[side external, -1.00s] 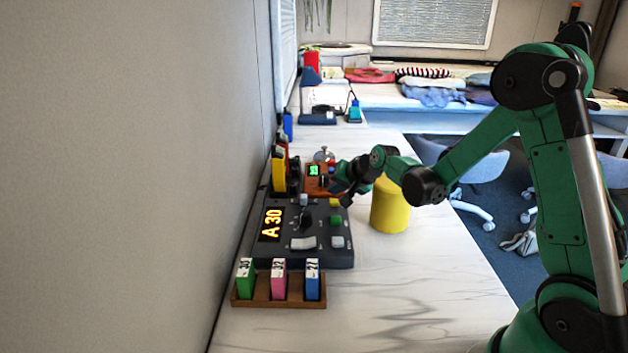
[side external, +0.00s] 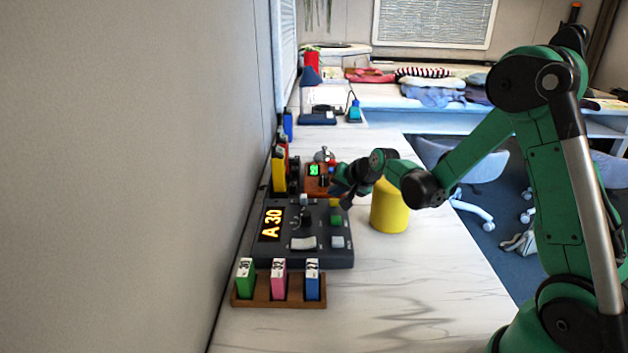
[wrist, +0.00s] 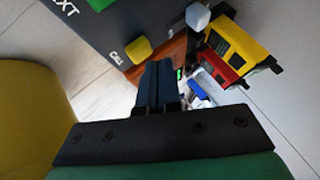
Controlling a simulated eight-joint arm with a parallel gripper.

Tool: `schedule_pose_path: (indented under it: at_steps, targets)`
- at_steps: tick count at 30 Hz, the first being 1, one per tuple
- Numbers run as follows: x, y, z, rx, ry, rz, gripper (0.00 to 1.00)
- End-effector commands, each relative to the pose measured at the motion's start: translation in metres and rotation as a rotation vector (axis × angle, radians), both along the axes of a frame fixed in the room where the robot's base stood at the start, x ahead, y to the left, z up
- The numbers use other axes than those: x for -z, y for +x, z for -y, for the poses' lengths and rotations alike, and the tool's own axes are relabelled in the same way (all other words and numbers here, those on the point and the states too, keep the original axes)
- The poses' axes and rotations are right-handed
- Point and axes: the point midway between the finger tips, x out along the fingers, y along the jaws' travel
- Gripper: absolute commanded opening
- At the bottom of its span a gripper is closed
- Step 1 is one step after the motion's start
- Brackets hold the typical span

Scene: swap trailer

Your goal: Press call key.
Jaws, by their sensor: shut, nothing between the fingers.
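The dark console (side external: 322,258) stands on the counter by the wall, its display reading "A 30". Its yellow key (wrist: 138,51) lies beside the printed word CALL in the wrist view; it also shows small in the side view (side external: 335,203), close to my gripper. My gripper (wrist: 158,68) is shut and empty. In the wrist view its dark fingertips appear just to the right of the yellow key; I cannot tell the height gap. In the side view my gripper (side external: 346,196) is above the console's far right corner, and contact cannot be made out.
A yellow cylinder (side external: 390,208) stands close to the right of my gripper. A brown box with a green display (side external: 314,170) and yellow and red holders (wrist: 237,50) are beyond the console. A wooden rack (side external: 262,293) with colored cards is nearer. The front right counter is clear.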

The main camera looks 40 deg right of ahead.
Motion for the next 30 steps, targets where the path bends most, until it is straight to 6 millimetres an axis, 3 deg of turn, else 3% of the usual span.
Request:
schedule_pose_path:
  at_steps: [30]
  targets:
    - [0.0098, 0.0001, 0.0001, 0.0, 0.0, 0.0, 0.0]
